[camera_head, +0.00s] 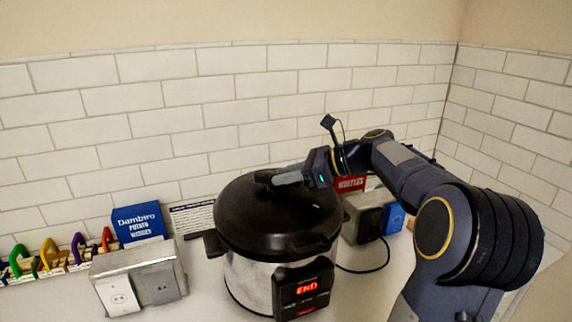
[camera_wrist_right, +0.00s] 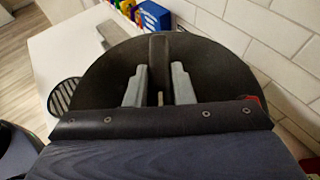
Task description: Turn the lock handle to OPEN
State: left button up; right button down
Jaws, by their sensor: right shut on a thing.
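A pressure cooker (camera_head: 255,275) with a steel body and a black lid (camera_head: 275,225) stands on the white counter, its red display reading "END". My right gripper (camera_head: 275,178) reaches in from the right, at the top of the lid, and is shut on the lock handle (camera_head: 262,175), which is mostly hidden behind the fingers. In the right wrist view, the two grey fingers (camera_wrist_right: 160,85) stand either side of the black handle bar (camera_wrist_right: 160,60) across the lid. Any OPEN marking cannot be read. My left gripper is not in view.
A grey outlet box (camera_head: 140,278) and a blue potato box (camera_head: 139,222) stand left of the cooker, with colourful racks (camera_head: 62,258) further left. A second outlet box (camera_head: 368,215) with a black cord and a red box (camera_head: 350,184) are at the right. A tiled wall is behind.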

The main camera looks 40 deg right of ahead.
jog(key=n+g+y+p, duration=0.1)
jog(key=p, duration=0.1)
jog(key=n+g+y+p, duration=0.1)
jog(key=n+p, duration=0.1)
jog(key=n+g+y+p, duration=0.1)
jog(key=p, duration=0.2)
jog(key=shift+w+d+r+g, duration=0.3)
jog(key=shift+g, duration=0.1)
jog(key=shift+w+f+n+g+y+p, duration=0.1)
jog(key=shift+f+n+g+y+p, duration=0.05)
jog(key=shift+n+g+y+p, duration=0.5)
jog(key=shift+w+f+n+g+y, duration=0.15)
jog(key=shift+n+g+y, duration=0.1)
jog(key=shift+n+g, duration=0.55)
jog(key=c, duration=1.2)
grip_release()
jog(key=shift+c, duration=0.2)
jog(key=shift+d, duration=0.1)
